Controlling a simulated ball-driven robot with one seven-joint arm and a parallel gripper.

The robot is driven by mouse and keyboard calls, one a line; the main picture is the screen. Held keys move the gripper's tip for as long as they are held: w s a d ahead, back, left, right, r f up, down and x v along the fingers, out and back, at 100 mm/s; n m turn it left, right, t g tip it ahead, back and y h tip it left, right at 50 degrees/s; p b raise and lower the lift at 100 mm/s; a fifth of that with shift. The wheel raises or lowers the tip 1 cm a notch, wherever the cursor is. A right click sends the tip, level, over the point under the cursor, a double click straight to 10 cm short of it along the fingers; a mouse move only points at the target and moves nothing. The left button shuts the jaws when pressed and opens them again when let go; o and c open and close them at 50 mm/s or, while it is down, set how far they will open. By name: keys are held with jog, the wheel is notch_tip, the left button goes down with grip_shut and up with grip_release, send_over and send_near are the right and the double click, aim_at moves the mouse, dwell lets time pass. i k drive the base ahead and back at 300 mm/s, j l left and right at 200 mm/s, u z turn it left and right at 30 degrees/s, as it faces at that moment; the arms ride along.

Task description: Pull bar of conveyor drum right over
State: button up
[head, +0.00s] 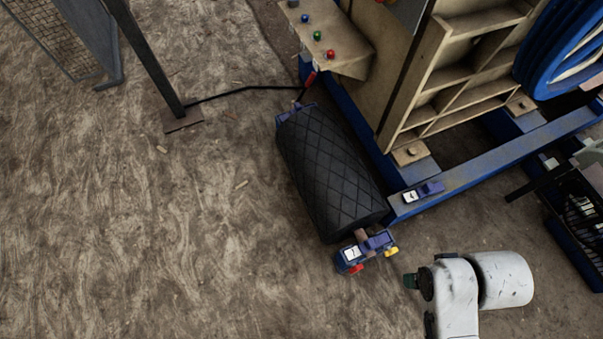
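The conveyor drum (328,170) is a black roller with a diamond-patterned surface, lying at a slant in the middle of the head view. At its near end is a blue bracket (378,241) with a small red part (355,269) and a small yellow part (391,252). I cannot tell which part is the bar. My white arm comes in from the bottom right. Its dark end with a greenish tip (410,281) is right of and a little below the bracket, apart from it in the picture. I cannot make out the fingers or anything held.
A blue frame rail (495,163) and the beige crusher body (410,90) stand right of the drum. A beige panel with coloured buttons (325,40) is above. A dark post (150,60) stands at the upper left. The brown ground left of the drum is mostly clear.

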aim_at(340, 197)
jog(key=i+j+z, duration=0.1)
jog(key=i+j, duration=2.65)
